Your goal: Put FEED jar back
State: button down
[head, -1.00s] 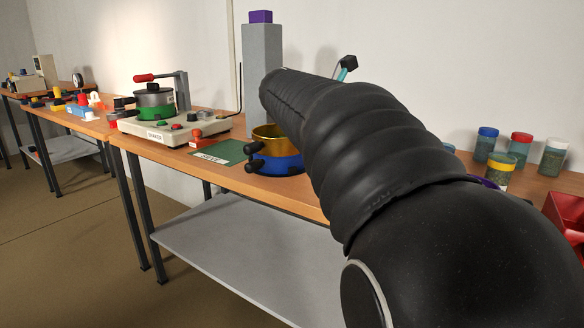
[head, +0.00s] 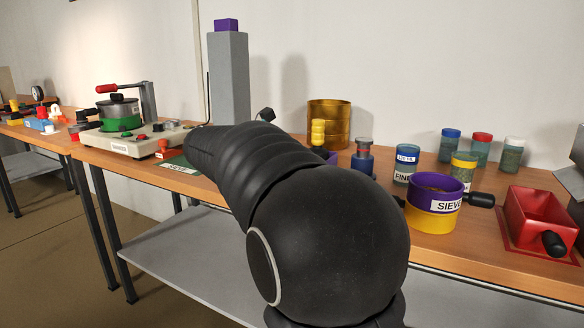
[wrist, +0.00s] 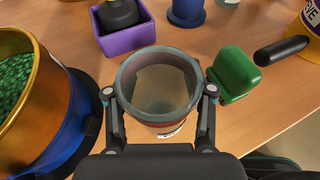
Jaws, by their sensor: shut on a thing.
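My gripper (wrist: 159,110) is shut on an open-topped, see-through jar (wrist: 156,78) in the wrist view, one finger on each side. The jar looks mostly empty inside, and part of a white label shows low on its near side, unreadable. I cannot tell whether its base touches the table. I take it to be the FEED jar. A rounded green piece (wrist: 233,75) is just right of the jar, close to the right finger. In the head view my arm hides the gripper and the held jar.
A gold and blue sieve (wrist: 74,110) with green grains stands close left of the jar. A purple box (wrist: 128,38) is just beyond. In the head view, several lidded jars, a SIEVE ring (head: 434,205) and a red tray (head: 540,220) stand at right.

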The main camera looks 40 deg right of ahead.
jog(key=shift+f, duration=0.15)
jog(key=shift+c, duration=2)
grip_release()
